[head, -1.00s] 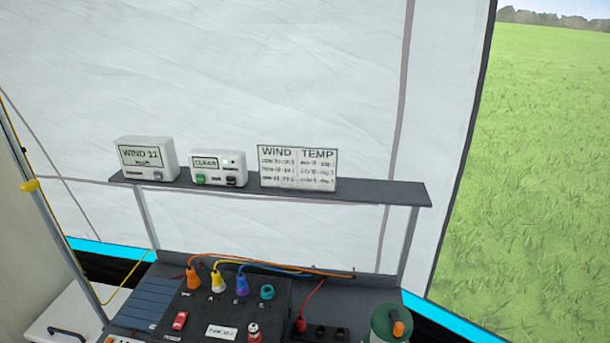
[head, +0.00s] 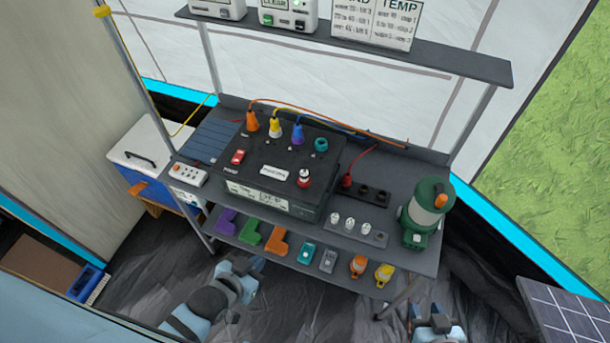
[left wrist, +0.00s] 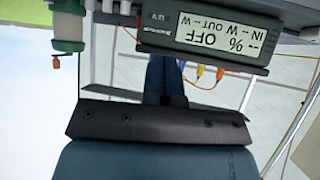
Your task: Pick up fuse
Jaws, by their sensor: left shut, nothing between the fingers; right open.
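No label marks a fuse. Small white-topped pieces (head: 349,224), possibly fuses, stand in a grey strip at the bench's front right. A red and white knob-like piece (head: 304,177) sits on the black power box (head: 270,205); I cannot tell whether it is a fuse. My left gripper (head: 243,274) is shut and empty, low in front of the lower shelf. Its dark fingers (left wrist: 163,98) show in the left wrist view, with the box's upside-down display (left wrist: 210,32) beyond. My right gripper (head: 437,325) is open at the bottom edge, partly cut off.
The lower shelf holds purple, green and orange blocks (head: 277,240), small grey-teal boxes (head: 306,252) and orange and yellow plugs (head: 384,274). A green lantern (head: 425,212) stands right. A white-lidded cooler (head: 145,157) stands left. Cables run behind the box.

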